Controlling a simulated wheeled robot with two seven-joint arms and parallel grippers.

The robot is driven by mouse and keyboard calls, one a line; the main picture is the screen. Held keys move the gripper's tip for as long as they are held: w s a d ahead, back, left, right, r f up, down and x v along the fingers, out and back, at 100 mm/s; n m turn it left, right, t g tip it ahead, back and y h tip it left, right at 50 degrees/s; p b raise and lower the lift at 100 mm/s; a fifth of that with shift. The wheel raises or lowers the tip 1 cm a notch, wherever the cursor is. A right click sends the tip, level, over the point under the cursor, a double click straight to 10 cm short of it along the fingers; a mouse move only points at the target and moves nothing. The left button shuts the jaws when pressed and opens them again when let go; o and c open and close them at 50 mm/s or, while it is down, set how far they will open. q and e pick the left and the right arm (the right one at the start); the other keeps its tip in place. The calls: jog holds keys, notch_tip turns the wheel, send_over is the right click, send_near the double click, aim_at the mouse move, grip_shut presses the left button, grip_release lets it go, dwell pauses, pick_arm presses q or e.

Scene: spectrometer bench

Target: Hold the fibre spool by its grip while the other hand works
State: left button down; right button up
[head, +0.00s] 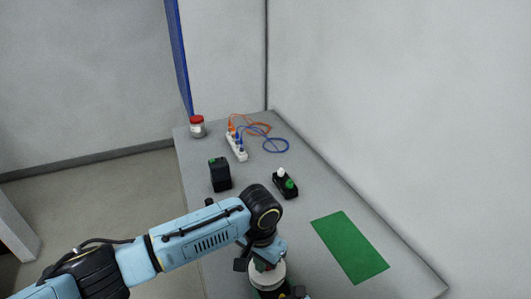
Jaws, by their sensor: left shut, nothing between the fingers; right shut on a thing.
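On the grey bench (205,150) are a black box (220,175), a black holder (286,188) with white and green knobs, a white power strip (236,147) with orange and blue cables, and a red-lidded jar (197,127). A green mat (350,247) lies bare at right.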

aim_at(258, 275)
pick_arm(q)
jog(key=shift+a, duration=0.15)
pick_arm(e)
jog(key=shift+s+a, duration=0.1)
jog(key=shift+a, duration=0.05)
pick_arm(q)
jog(key=shift+s+a+r, duration=0.1)
jog(key=shift+s+a, duration=0.05)
jog(key=shift+s, duration=0.05)
jog(key=shift+r, duration=2.95)
pick_arm(e)
jog(key=o, duration=1.2)
